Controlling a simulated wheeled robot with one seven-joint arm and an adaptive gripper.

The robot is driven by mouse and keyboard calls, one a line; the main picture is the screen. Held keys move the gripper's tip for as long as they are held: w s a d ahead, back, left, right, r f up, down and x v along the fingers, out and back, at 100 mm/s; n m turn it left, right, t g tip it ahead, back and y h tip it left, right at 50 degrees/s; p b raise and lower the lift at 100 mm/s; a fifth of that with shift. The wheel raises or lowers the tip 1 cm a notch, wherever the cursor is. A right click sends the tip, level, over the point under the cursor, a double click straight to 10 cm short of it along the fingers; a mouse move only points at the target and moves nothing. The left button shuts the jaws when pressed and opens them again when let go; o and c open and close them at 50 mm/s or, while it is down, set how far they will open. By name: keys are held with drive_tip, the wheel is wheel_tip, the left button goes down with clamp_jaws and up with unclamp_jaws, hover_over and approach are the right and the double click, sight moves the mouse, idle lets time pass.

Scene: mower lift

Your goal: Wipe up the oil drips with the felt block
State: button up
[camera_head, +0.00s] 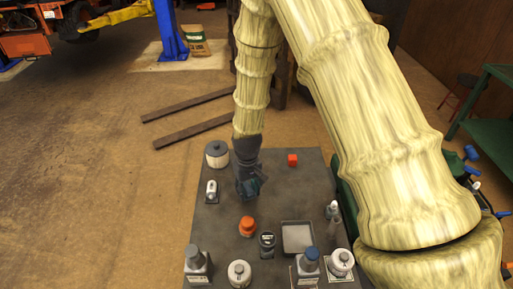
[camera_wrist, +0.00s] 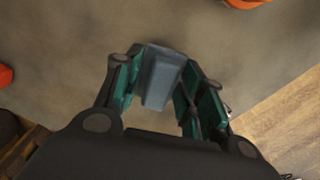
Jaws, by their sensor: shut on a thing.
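My gripper (camera_head: 250,186) hangs over the middle of the dark grey table top (camera_head: 270,190) in the head view. In the wrist view my gripper (camera_wrist: 168,85) is shut on a grey-blue block (camera_wrist: 162,78), which appears to be the felt block. The block sits between the two green-padded fingers, with the table top beyond it. I cannot tell whether it touches the surface. In the head view the block is hard to make out against the dark fingers. I cannot make out any oil drips in either view.
A shallow square tray (camera_head: 297,238) is front right, with several bottles and jars along the front. Bare table surrounds my gripper.

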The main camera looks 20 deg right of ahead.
drive_tip(key=w+d+r+n+p, duration=0.1)
drive_tip(key=w+d+r+n, duration=0.1)
drive_tip(key=w, duration=0.5)
drive_tip(key=w+d+r+n+p, duration=0.1)
drive_tip(key=w+r+n, duration=0.15)
drive_tip(key=w, duration=0.45)
drive_tip(key=shift+w+f+b, duration=0.1)
drive_tip(key=shift+f+b, duration=1.9)
drive_tip(key=shift+f, duration=2.1)
drive_tip(key=shift+d+r, duration=0.35)
drive_tip(key=shift+r, duration=0.25)
drive_tip(key=shift+c, duration=0.5)
drive_tip(key=d, duration=0.2)
drive_tip(key=s+d, duration=0.1)
drive_tip(key=shift+d+f, duration=0.1)
drive_tip(key=shift+f, duration=0.2)
drive_tip(key=shift+s+r+b, duration=0.1)
drive_tip(key=shift+b, duration=0.25)
drive_tip(key=shift+a, duration=0.35)
drive_tip(key=a, duration=0.1)
drive_tip(key=w+a, duration=0.1)
drive_tip(key=a, duration=0.1)
drive_tip(key=shift+w+a, duration=0.1)
drive_tip(key=shift+a, duration=0.05)
wheel_tip(320, 180, up, 4)
drive_tip(key=shift+f+p, duration=0.1)
drive_tip(key=shift+p, duration=1.15)
drive_tip(key=shift+r+p, duration=1.1)
drive_tip(key=shift+r, duration=0.85)
